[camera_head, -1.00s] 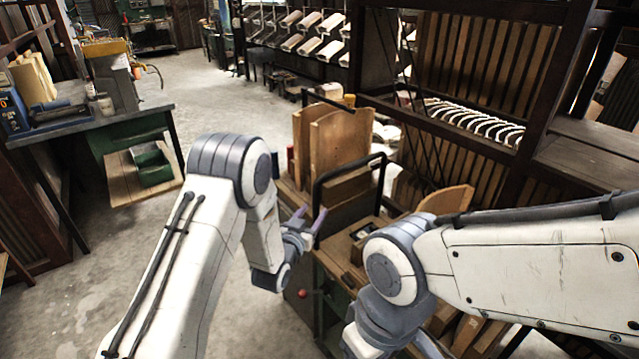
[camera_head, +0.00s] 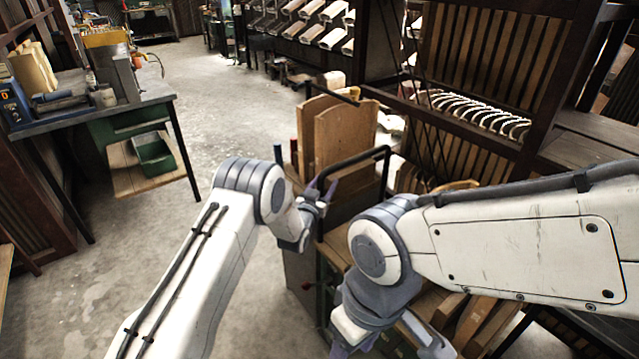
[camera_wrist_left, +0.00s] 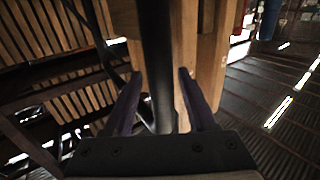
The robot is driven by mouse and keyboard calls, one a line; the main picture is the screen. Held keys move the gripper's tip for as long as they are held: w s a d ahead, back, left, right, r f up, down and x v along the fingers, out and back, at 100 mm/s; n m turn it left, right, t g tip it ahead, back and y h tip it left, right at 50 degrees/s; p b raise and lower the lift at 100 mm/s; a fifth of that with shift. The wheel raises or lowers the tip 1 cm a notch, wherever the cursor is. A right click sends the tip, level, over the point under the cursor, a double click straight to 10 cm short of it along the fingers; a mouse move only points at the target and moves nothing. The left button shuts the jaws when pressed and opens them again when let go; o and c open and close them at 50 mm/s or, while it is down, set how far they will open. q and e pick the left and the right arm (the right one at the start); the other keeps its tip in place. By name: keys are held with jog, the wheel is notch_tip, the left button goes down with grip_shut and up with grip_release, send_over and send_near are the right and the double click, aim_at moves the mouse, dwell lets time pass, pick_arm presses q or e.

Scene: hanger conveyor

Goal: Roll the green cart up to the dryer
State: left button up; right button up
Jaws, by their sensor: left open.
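The green cart (camera_head: 323,292) stands in front of me, carrying upright wooden boards (camera_head: 345,135). Its black bar handle (camera_head: 352,160) rises at its near end. My left gripper (camera_head: 321,189) is open at the left upright of this handle. In the left wrist view the dark bar (camera_wrist_left: 158,70) runs between the two spread fingers (camera_wrist_left: 160,88); I cannot tell whether they touch it. My right gripper is largely cut off at the bottom of the head view, below the right arm. A slatted dark wooden cabinet (camera_head: 490,50), possibly the dryer, stands behind the cart at right.
A row of pale curved hangers (camera_head: 480,113) sits in the cabinet. A workbench (camera_head: 95,112) with a green bin (camera_head: 155,155) below stands at left. Racks with pale pieces (camera_head: 320,38) stand at the back. The concrete floor (camera_head: 225,115) between bench and cart is clear.

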pick_arm(q)
jog(key=shift+w, duration=0.15)
grip_shut()
dwell(1.4)
